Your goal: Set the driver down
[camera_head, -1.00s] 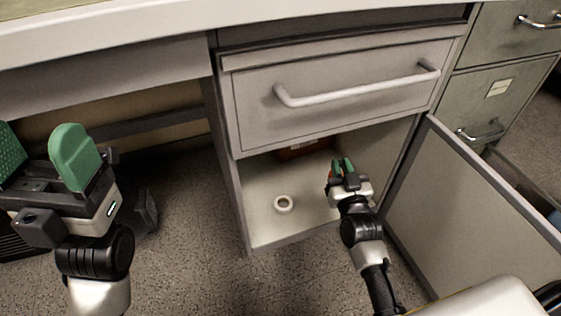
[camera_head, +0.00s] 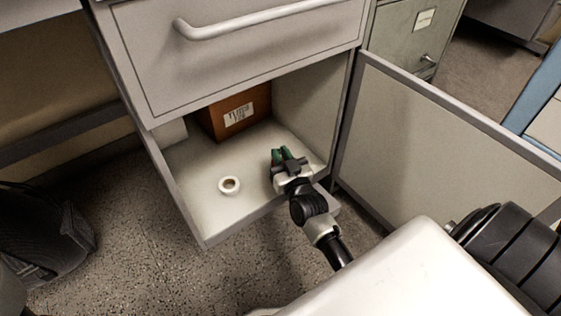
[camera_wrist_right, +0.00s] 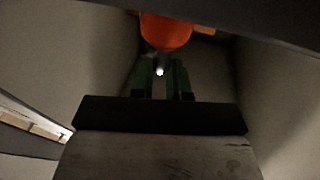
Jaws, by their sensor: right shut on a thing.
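My right gripper (camera_head: 283,154) reaches into the open lower cabinet compartment, low over its right side. It is shut on the driver, whose rounded orange-red handle (camera_wrist_right: 166,32) shows just beyond the green fingers in the right wrist view. A small bright spot shows between the fingers (camera_wrist_right: 162,75). In the head view the gripper hides nearly all of the driver, and I cannot tell whether it touches the compartment floor (camera_head: 205,160). My left gripper is out of view.
A white ring-shaped roll (camera_head: 229,186) lies on the compartment floor left of my gripper. A brown box with a label (camera_head: 232,113) stands at the back. The open door (camera_head: 440,145) is on the right, and a drawer (camera_head: 230,45) overhangs the compartment.

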